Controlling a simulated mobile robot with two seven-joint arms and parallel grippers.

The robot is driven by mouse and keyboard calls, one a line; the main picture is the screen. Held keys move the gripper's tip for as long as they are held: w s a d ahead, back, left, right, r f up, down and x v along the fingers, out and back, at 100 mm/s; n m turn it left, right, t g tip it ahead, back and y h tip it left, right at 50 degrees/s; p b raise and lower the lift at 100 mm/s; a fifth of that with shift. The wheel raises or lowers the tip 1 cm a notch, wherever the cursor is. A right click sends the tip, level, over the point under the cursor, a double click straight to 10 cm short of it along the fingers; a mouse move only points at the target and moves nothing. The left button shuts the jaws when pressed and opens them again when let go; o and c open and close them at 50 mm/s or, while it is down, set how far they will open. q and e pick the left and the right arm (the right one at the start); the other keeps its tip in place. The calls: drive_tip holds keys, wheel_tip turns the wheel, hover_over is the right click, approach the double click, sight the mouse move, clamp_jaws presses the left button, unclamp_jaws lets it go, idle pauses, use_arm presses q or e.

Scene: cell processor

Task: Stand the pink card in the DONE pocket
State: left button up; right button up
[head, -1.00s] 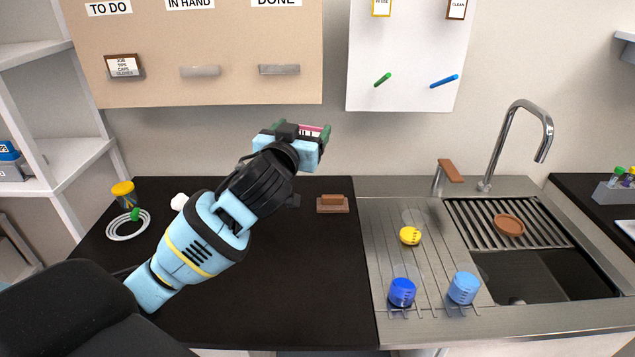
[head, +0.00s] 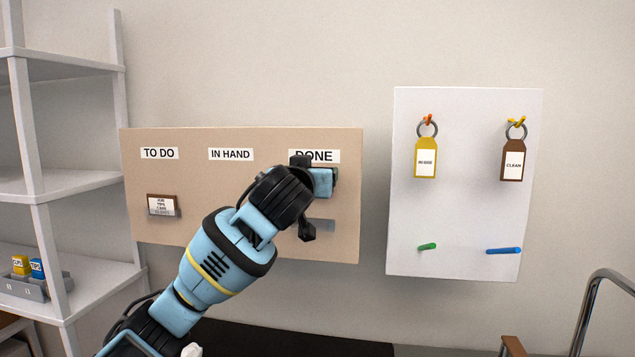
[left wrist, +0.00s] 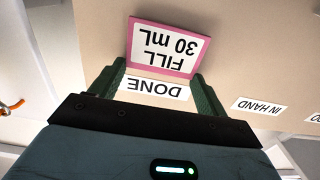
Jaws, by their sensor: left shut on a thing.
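The pink card (left wrist: 168,48), reading "FILL 30 mL", shows upside down in the left wrist view. My left gripper (left wrist: 156,72) is shut on it with its green fingers. In the head view my left gripper (head: 326,182) is in front of the board, just below the DONE label (head: 330,156), and the card is hidden there. The DONE pocket (head: 322,225) is a grey metal holder below the gripper, partly covered by my arm. The DONE label also shows in the left wrist view (left wrist: 155,88). My right gripper is not in view.
A brown-framed card (head: 162,204) stands in the TO DO pocket at the board's left. The IN HAND pocket is hidden behind my arm. A white panel (head: 460,215) with a yellow tag (head: 425,163) and a brown tag (head: 513,164) hangs to the right.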

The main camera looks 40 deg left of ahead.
sight(314, 204)
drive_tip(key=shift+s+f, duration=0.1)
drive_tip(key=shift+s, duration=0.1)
use_arm(q)
wheel_tip(314, 204, down, 4)
drive_tip(key=shift+d+f+b, duration=0.1)
drive_tip(key=shift+f+b, duration=0.1)
drive_tip(key=shift+b, duration=0.15)
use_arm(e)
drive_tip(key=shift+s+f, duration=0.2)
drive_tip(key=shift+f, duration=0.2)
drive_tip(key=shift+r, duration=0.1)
use_arm(q)
drive_tip(key=shift+f, duration=0.3)
drive_tip(key=shift+f, duration=0.3)
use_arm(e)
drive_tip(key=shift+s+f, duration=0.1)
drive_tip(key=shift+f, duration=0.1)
use_arm(q)
drive_tip(key=shift+f, duration=0.9)
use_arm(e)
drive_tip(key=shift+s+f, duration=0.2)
